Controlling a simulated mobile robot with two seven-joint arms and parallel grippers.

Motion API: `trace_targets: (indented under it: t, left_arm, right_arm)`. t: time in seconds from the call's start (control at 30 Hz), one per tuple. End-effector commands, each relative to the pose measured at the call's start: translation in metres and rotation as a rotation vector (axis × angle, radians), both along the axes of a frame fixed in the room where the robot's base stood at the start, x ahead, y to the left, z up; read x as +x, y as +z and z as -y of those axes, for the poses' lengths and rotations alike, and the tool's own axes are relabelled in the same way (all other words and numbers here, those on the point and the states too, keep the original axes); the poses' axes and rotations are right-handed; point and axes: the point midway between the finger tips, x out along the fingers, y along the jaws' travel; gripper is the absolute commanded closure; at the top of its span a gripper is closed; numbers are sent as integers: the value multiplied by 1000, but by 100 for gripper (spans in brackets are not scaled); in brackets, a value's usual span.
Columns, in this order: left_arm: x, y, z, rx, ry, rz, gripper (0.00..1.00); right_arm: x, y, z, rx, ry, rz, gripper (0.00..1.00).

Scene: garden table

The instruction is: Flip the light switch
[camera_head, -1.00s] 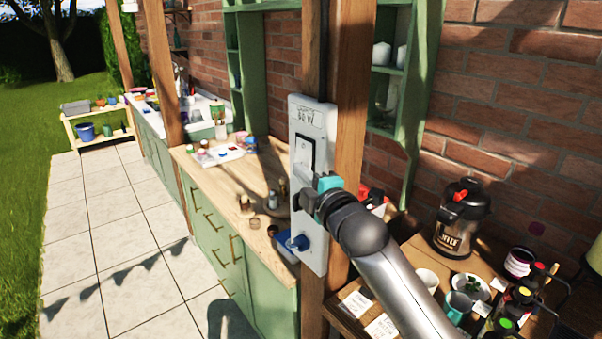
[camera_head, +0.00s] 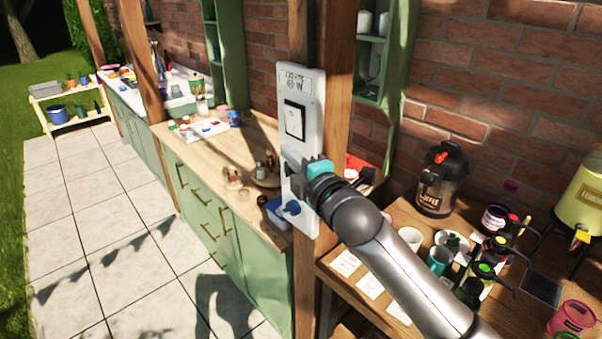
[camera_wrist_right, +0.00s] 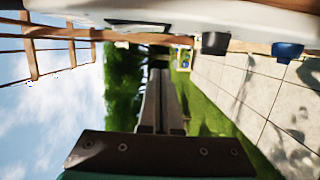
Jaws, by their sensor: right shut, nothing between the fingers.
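The light switch (camera_head: 294,120) is a pale rocker in a black frame on the upper part of a tall white panel (camera_head: 309,105), which is fixed to a wooden post. I cannot tell for sure which way the rocker is tipped. My right gripper (camera_head: 290,158) is shut and empty, just below the switch in front of the panel. I cannot tell whether it touches the panel. In the right wrist view its fingers (camera_wrist_right: 160,98) lie together, apart from the switch's dark frame (camera_wrist_right: 139,26) at the top. My left gripper is not in view.
A blue knob (camera_head: 291,207) sits low on the panel. A dark knob (camera_wrist_right: 215,43) shows in the wrist view. A wooden counter (camera_head: 215,165) with small items is left of the post. A table with a coffee pot (camera_head: 440,180), cups and bottles is at right.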

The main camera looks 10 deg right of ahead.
Motion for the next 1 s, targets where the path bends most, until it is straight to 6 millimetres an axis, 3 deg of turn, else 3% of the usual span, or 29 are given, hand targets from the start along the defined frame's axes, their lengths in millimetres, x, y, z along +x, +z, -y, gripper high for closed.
trace_targets:
  t: [0.2, 0.4, 1.0]
  left_arm:
    - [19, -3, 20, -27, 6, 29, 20]
    - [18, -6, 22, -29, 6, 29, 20]
    - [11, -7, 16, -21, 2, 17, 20]
  right_arm:
    - [-31, -2, 12, -1, 2, 0, 100]
    - [-51, -2, 20, -1, 1, 0, 100]
    - [-62, -6, 24, 14, -4, -17, 100]
